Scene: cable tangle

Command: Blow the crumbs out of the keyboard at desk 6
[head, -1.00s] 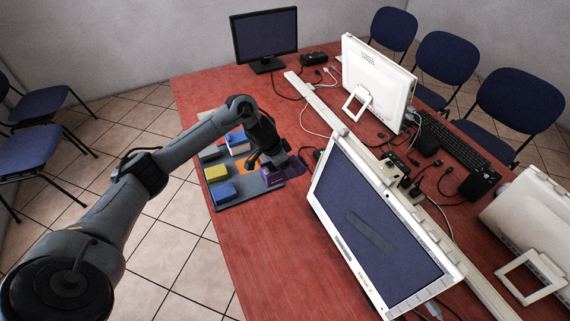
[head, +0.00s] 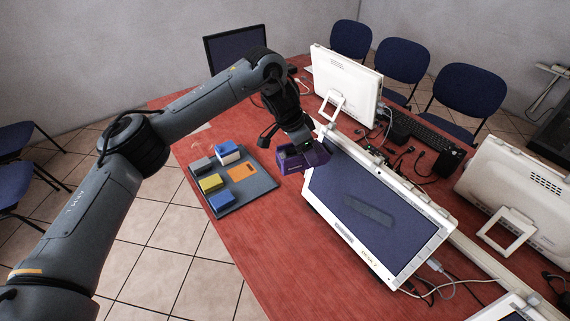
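My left gripper (head: 308,148) is above the table, just left of the nearest white monitor. It appears shut on a purple block-like thing (head: 289,164), which it holds off the tray; the fingers hide part of it. A black keyboard (head: 436,136) lies on the far side of the table, behind the white monitors. Crumbs are too small to see, and I cannot tell which desk is number 6. My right gripper is out of view.
A grey tray (head: 243,200) holds blue, yellow and grey blocks and a bare orange patch. The white monitor (head: 372,213) stands close right of the held thing. Cables and black adapters (head: 446,163) clutter the middle strip. The red table (head: 255,250) is clear in front of the tray.

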